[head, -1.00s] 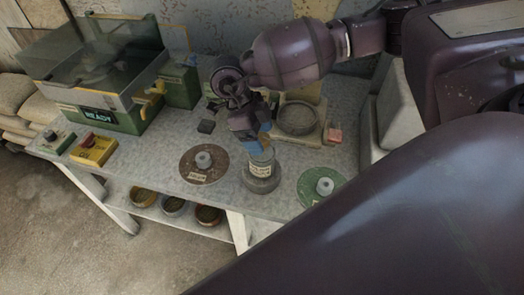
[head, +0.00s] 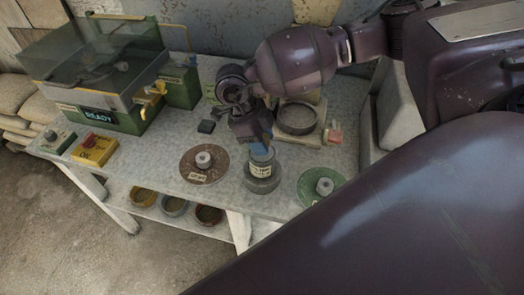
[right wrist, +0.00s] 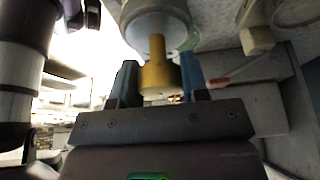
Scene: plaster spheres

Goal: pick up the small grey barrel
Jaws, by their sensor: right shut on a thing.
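The small grey barrel (head: 262,183) is upright at the front of the workbench, with a pale label on its side. My right gripper (head: 261,151) is directly above it, pointing down, with blue fingers at its top. In the right wrist view my right gripper (right wrist: 159,78) has one finger on each side of a brass knob (right wrist: 158,76), and it is shut on it. The grey body (right wrist: 150,12) shows beyond the knob. The fingers hide the barrel's top in the head view. I cannot tell whether its base is off the bench. My left gripper is not in view.
A brown disc (head: 190,170) with a grey knob is left of the barrel; a green disc (head: 309,190) is right. A round grey dish (head: 297,118) stands behind. A green machine (head: 100,108) and yellow switch box (head: 94,151) are at left. The bench's front edge (head: 225,203) is close.

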